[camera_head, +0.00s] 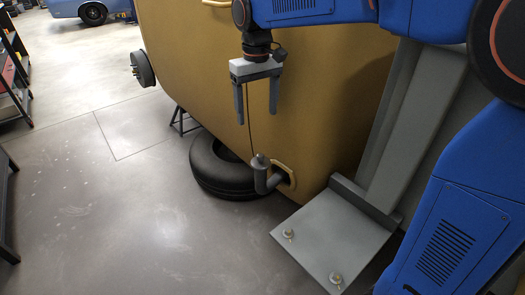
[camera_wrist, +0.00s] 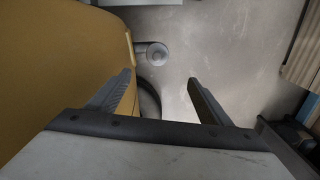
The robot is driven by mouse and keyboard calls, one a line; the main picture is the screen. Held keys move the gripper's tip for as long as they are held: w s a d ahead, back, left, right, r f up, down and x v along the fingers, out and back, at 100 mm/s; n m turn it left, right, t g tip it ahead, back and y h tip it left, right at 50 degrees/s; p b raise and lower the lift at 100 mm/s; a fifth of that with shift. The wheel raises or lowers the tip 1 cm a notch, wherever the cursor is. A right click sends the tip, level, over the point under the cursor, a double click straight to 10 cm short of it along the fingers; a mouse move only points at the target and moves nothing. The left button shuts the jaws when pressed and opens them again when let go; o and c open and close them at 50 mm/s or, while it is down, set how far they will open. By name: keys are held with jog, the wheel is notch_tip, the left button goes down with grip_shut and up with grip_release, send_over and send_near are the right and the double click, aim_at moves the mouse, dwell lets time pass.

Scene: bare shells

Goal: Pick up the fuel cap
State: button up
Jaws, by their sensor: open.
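The fuel cap (camera_head: 260,160) is a small grey round piece on top of a grey bent filler pipe (camera_head: 265,181). The pipe comes out of an opening low on the yellow car shell (camera_head: 330,80). In the wrist view the fuel cap (camera_wrist: 157,53) is a pale disc beyond my fingertips, close to the yellow panel (camera_wrist: 60,60). My gripper (camera_head: 257,117) points down, open and empty, above the cap and apart from it. In the wrist view my gripper (camera_wrist: 160,77) has its fingers spread, with the cap seen just above the gap between the tips.
A black tyre (camera_head: 215,168) lies on the floor behind the pipe. A grey post (camera_head: 410,130) stands at right on a bolted base plate (camera_head: 325,240). Shelving (camera_head: 15,75) is at far left. The grey floor (camera_head: 100,210) at left is clear.

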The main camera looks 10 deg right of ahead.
send_over(260, 155)
jog(key=f, duration=1.2)
jog(key=shift+a, duration=0.35)
jog(key=shift+d+f, duration=0.2)
jog(key=shift+f, duration=1.1)
jog(key=shift+d+f, duration=0.2)
jog(key=shift+f, duration=1.1)
jog(key=shift+c, duration=0.6)
jog(key=c, duration=1)
